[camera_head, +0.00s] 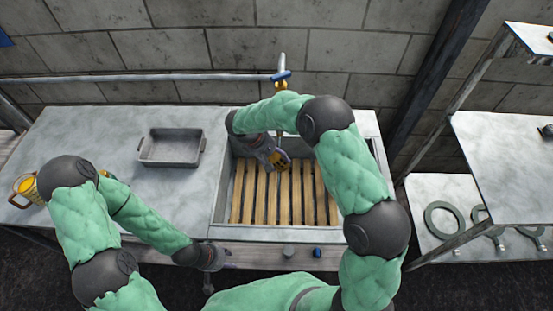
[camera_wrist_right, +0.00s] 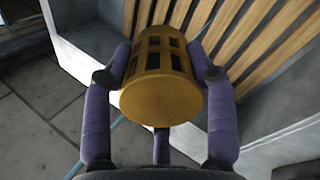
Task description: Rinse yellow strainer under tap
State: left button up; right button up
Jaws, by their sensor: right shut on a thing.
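The yellow strainer (camera_wrist_right: 162,80) is a small cylinder with square openings in its side. In the head view the strainer (camera_head: 282,159) and right gripper (camera_head: 274,157) are above the slatted sink, below the tap. The tap (camera_head: 281,78) has a blue handle and stands at the wall; my right arm hides part of it. I cannot make out running water. My left gripper (camera_head: 214,257) is at the counter's front edge; its fingers are unclear.
The sink (camera_head: 226,190) has wooden slats (camera_head: 262,200) across it. A grey tray (camera_head: 171,148) stands on the counter left of the sink. A yellow vessel (camera_head: 24,187) is at the far left. Shelving with ring-shaped parts (camera_head: 443,221) stands right. The counter's middle is clear.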

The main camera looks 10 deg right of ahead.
jog(key=shift+d, duration=0.15)
jog(key=shift+s+d, duration=0.15)
jog(key=shift+d, duration=0.25)
dwell(0.4)
jog(key=s+a, duration=0.2)
jog(key=s, duration=0.5)
jog(key=shift+s, duration=0.35)
dwell(0.3)
jog(key=shift+a+r, duration=0.1)
jog(key=shift+a, duration=0.05)
dwell(1.1)
jog(key=s+a+r+p, duration=0.1)
jog(key=s+r+p, duration=0.1)
jog(key=s+r, duration=0.2)
jog(key=shift+s+a+p, duration=0.15)
jog(key=shift+s+p, duration=0.15)
jog(key=shift+s, duration=0.1)
jog(key=shift+f, duration=0.15)
